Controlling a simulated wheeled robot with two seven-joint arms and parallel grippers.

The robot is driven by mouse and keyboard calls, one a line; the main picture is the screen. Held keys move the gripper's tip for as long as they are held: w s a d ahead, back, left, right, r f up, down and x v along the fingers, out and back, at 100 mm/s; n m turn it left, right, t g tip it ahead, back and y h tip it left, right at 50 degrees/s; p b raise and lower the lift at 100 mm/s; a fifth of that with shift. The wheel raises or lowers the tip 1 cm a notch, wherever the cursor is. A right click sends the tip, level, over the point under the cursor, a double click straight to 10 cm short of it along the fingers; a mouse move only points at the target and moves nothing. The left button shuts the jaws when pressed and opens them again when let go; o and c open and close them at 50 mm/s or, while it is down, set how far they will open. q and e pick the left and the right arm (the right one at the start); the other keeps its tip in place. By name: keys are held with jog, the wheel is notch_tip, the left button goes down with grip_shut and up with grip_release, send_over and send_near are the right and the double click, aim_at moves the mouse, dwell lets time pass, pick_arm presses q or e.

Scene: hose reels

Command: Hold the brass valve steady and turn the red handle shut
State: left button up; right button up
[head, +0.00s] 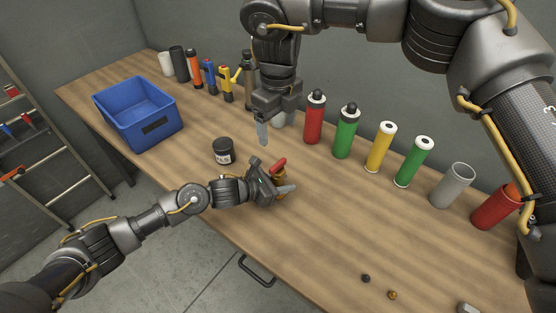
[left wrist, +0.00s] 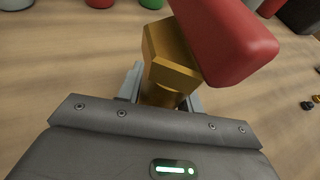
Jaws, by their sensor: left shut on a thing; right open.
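The brass valve (head: 281,181) stands on the wooden bench near its front edge, with the red handle (head: 277,166) on top. My left gripper (head: 284,191) is shut on the brass valve. In the left wrist view the gold valve body (left wrist: 165,58) sits between the fingers, and the red handle (left wrist: 228,38) extends over it toward the upper right. The valve's lower part is hidden by the gripper. My right gripper (head: 277,127) is open and empty, pointing down above the bench, behind the valve and apart from it.
A black-lidded jar (head: 223,151) stands left of the valve. A blue bin (head: 137,113) is at the back left. Red, green and yellow cylinders (head: 345,131) line the back right. Small fittings (head: 392,295) lie at the front right. The bench between is clear.

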aim_at(278, 164)
pick_arm(q)
jog(key=shift+d, duration=0.1)
pick_arm(e)
notch_tip(278, 164, down, 12)
jog(key=shift+s+f, duration=0.1)
jog(key=shift+s, duration=0.05)
dwell(0.4)
jog(key=c, duration=1)
